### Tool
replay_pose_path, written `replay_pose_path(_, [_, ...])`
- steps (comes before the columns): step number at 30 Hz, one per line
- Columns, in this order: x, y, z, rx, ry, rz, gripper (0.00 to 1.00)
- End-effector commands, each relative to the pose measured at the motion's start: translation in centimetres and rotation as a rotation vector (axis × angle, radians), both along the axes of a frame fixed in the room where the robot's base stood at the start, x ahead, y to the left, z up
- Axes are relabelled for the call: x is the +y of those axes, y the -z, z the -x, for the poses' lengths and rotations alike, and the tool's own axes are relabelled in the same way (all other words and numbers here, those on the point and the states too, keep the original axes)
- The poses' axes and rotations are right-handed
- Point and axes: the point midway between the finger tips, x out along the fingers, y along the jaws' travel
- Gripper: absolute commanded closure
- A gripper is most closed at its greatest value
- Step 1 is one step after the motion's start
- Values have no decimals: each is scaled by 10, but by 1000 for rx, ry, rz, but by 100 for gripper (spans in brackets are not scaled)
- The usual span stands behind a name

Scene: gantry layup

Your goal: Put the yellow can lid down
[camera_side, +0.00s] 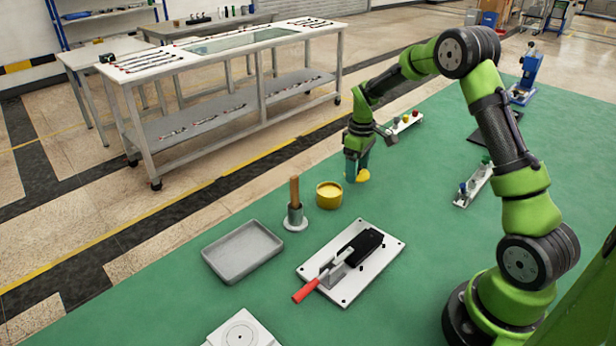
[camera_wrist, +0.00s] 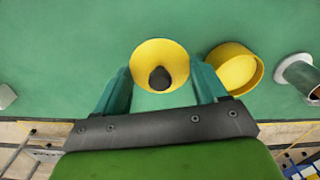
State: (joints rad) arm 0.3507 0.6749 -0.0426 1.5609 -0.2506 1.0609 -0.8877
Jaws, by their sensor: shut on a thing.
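The yellow can lid (camera_wrist: 150,52) is round with a dark knob (camera_wrist: 160,78) at its middle. My gripper (camera_wrist: 160,82) has its teal fingers on either side of the lid and is shut on it. In the side view, the lid (camera_side: 363,176) shows as a small yellow patch at the fingertips of my gripper (camera_side: 356,172), partly hidden by the fingers. It is low over the green mat; I cannot tell if it touches. The yellow can (camera_side: 329,197) stands apart from the lid, to its left. In the wrist view the can (camera_wrist: 238,70) is to the lid's right.
A metal holder with a wooden handle (camera_side: 295,200) stands left of the can. A grey tray (camera_side: 242,252) and a white plate with a red-handled clamp (camera_side: 350,262) are nearer. Small knobbed racks (camera_side: 404,122) (camera_side: 474,187) lie behind and right. Green mat (camera_side: 420,235) is bare between.

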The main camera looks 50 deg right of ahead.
Motion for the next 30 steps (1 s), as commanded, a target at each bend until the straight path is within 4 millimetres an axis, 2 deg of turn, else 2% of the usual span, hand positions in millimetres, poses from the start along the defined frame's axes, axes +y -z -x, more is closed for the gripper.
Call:
replay_pose_path(5, [-4, 2, -10, 0, 1, 0, 57])
replay_pose_path(9, [-3, 26, -7, 5, 1, -2, 57])
replay_pose_path(12, [-3, 36, -8, 2, 1, -1, 57])
replay_pose_path(23, [-3, 39, -8, 0, 1, -1, 57])
replay_pose_path(24, [-3, 39, -8, 0, 1, 0, 24])
replay_pose_path(28, [-3, 39, -8, 0, 1, 0, 4])
replay_pose_path(30, [-3, 39, -8, 0, 1, 0, 3])
